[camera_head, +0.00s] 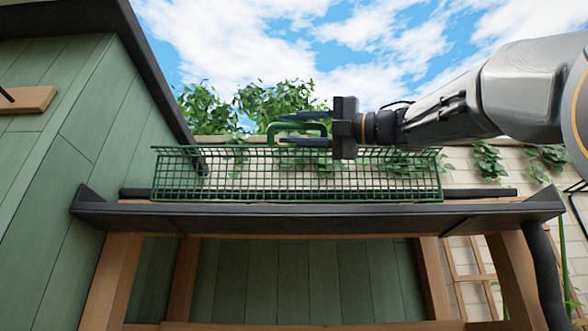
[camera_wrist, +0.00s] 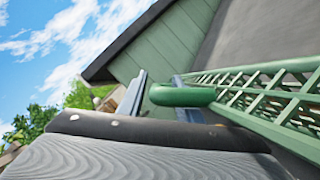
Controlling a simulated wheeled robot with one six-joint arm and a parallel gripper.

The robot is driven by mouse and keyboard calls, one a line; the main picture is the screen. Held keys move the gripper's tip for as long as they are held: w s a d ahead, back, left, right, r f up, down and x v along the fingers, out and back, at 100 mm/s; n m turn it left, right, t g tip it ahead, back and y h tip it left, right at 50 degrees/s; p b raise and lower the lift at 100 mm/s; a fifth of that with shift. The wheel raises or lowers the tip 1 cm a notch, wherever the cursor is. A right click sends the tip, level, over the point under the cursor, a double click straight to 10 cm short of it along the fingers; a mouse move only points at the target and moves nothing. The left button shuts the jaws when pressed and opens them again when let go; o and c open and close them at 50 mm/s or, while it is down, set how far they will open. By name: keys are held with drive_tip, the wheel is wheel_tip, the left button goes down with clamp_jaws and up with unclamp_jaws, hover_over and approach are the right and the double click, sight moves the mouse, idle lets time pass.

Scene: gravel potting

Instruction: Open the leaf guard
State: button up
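The leaf guard (camera_head: 215,180) is a long green mesh panel that shows above the front edge of the dark gutter (camera_head: 320,216) in the head view. A green loop handle (camera_head: 272,132) stands at its top edge. The mesh (camera_wrist: 262,92) and the rounded handle (camera_wrist: 183,96) also show close up in the wrist view. My gripper (camera_head: 302,128) reaches in from the right at the handle. Its fingers are apart, one above and one below the handle's bar in the head view. Firm contact with the bar does not show. The fingers (camera_wrist: 160,98) are partly hidden in the wrist view.
A green plank wall (camera_head: 60,170) with a dark sloping roof edge stands at the left. Wooden posts (camera_head: 110,280) carry the gutter. A dark downpipe (camera_head: 545,270) hangs at its right end. A pale brick wall (camera_head: 490,185) with climbing leaves is behind. Open sky lies above.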

drive_tip(key=shift+s, duration=0.1)
drive_tip(key=b+v, duration=0.3)
drive_tip(key=v, duration=0.3)
drive_tip(key=shift+f, duration=0.1)
drive_tip(key=shift+b+v, duration=0.4)
drive_tip(key=shift+v, duration=0.4)
drive_tip(key=shift+s+d, duration=0.1)
